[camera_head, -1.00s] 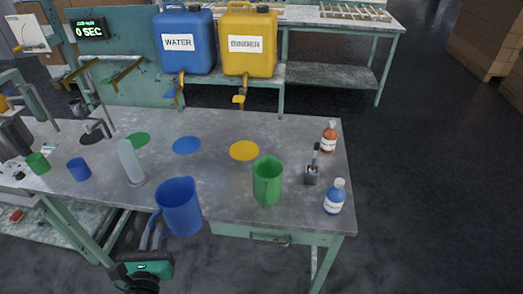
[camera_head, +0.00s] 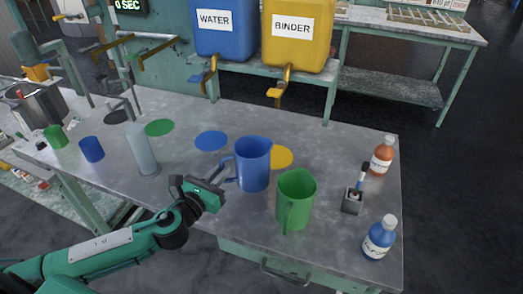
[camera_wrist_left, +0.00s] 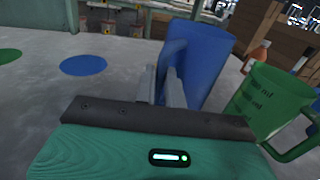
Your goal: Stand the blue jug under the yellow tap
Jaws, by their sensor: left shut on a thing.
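The blue jug (camera_head: 253,165) is upright over the bench, just in front of the yellow disc (camera_head: 282,157), partly covering it. I cannot tell whether its base touches the bench. My left gripper (camera_head: 226,176) is shut on the jug's handle, at the jug's left side. In the left wrist view the jug (camera_wrist_left: 200,62) stands ahead of the fingers (camera_wrist_left: 162,86). The yellow tap (camera_head: 276,92) hangs from the yellow BINDER container (camera_head: 297,35), behind and above the jug. My right gripper is out of view.
A green jug (camera_head: 295,198) stands close to the blue jug's right front. A blue disc (camera_head: 211,141) lies to its left, below the blue WATER container (camera_head: 223,28). A clear cylinder (camera_head: 143,150) stands left. Bottles (camera_head: 379,238) and a brush holder (camera_head: 353,199) stand right.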

